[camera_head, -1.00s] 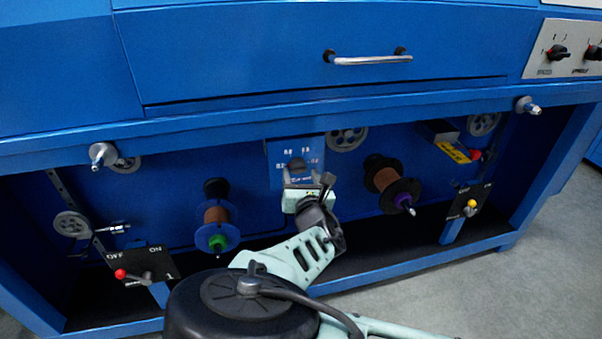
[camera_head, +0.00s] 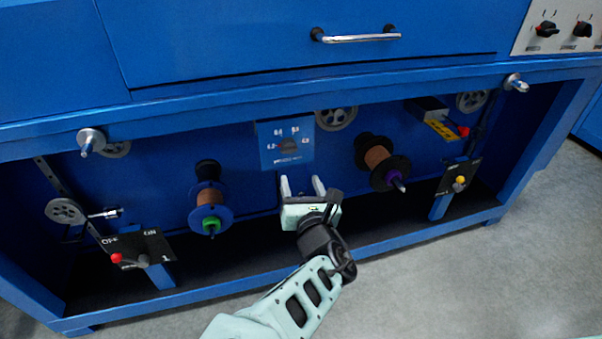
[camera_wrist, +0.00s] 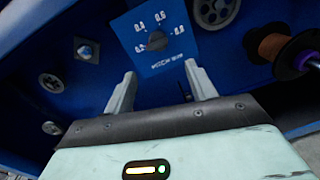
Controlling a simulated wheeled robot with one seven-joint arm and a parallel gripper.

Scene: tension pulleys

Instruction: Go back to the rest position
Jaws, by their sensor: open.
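My gripper (camera_head: 303,184) is open and empty in the head view, in front of the machine's lower opening. Its two fingers point up toward a blue dial panel (camera_head: 270,156) and stand apart from it. In the wrist view the two fingers (camera_wrist: 160,88) are spread below the same panel (camera_wrist: 144,22). Its dark knob (camera_wrist: 155,42) sits in the middle of printed numbers, with nothing gripping it.
A spool with a green tip (camera_head: 208,195) is left of my gripper, and one with a purple tip (camera_head: 378,160) is right. Switch plates with a red knob (camera_head: 116,258) and a yellow knob (camera_head: 460,180) flank them. A drawer handle (camera_head: 356,38) is above. Grey floor (camera_head: 430,285) is clear.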

